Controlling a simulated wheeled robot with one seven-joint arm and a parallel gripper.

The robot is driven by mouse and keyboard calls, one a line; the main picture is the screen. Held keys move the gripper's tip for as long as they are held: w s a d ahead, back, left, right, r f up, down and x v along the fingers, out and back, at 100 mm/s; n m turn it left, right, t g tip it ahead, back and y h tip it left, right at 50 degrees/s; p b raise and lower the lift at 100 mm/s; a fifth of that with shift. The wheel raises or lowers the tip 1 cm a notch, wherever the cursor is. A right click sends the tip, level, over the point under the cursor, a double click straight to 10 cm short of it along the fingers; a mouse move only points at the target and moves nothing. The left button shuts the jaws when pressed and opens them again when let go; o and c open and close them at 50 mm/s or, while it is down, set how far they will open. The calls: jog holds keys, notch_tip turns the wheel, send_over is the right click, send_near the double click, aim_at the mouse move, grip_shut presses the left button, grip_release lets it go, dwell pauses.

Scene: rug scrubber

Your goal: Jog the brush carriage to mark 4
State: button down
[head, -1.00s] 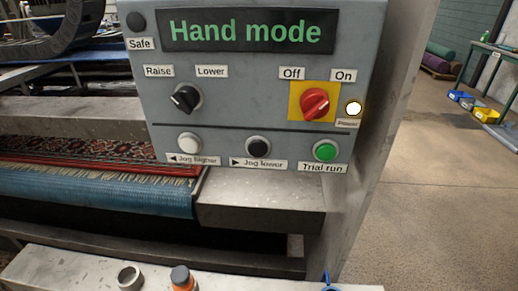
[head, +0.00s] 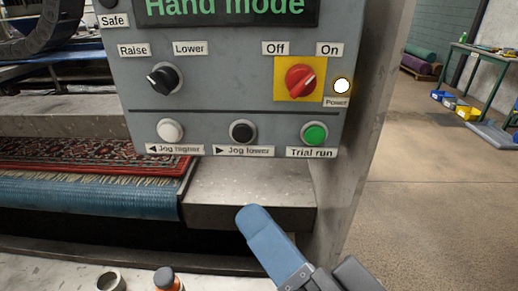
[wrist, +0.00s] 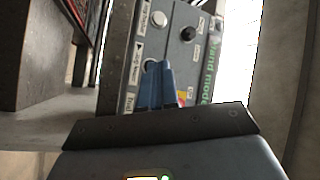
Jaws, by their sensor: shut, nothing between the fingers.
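The grey control panel (head: 225,95) reads "Hand mode" on its display (head: 230,8). The white Jog higher button (head: 171,130) is at the lower left, the black Jog lower button (head: 243,132) in the middle and the green Trial run button (head: 314,134) at the right. My gripper (head: 250,213) is shut and empty, below and in front of the panel. In the wrist view its blue fingertips (wrist: 157,66) overlap the Jog lower button; contact cannot be told. The white button (wrist: 160,19) shows clear there. The brush carriage and mark 4 are not identifiable.
The red switch (head: 300,81) points towards On, beside a lit power lamp (head: 342,86). A patterned rug (head: 90,163) lies left.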

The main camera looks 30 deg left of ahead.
aim_at(242, 134)
jog(key=shift+s+a+r+n+g+y, duration=0.35)
jog(key=shift+a+r+g, duration=0.15)
jog(key=shift+r+g, duration=0.1)
jog(key=shift+s+a+r+n+g+y, duration=0.25)
jog(key=shift+s+a+r+n+g, duration=0.1)
jog(key=shift+a+r+g, duration=0.2)
jog(key=w+a, duration=0.4)
jog(key=w, duration=0.3)
jog(key=shift+w+a+b, duration=0.25)
jog(key=shift+w+b, duration=0.05)
jog(key=shift+b, duration=0.1)
dwell(1.3)
jog(key=shift+w+a, duration=0.2)
jog(key=shift+w, duration=0.15)
